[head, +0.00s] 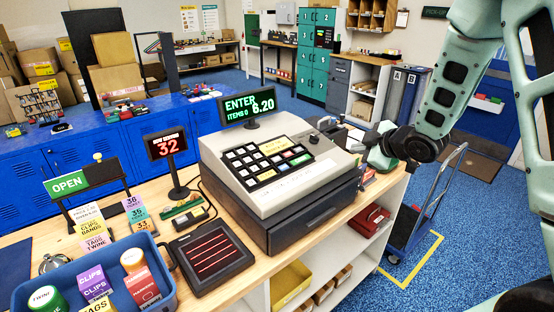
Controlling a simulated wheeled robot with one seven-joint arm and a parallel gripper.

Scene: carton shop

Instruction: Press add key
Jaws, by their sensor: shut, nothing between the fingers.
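The cash register (285,194) stands on the wooden counter. Its keypad (267,160) has several white keys, with a wide yellow key, green keys and an orange key towards the right. The key labels are too small to read, so I cannot tell which is the add key. My gripper (371,147) is at the right end of the register, beside the keypad and apart from the keys. It is shut and empty; its fingertips are small and partly hard to make out.
A dark scanner pad (211,250) lies left of the register. A blue bin (163,272) of labelled rolls is at the front left. Shelves under the counter hold a red box (369,219). A hand truck (428,205) stands at right.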

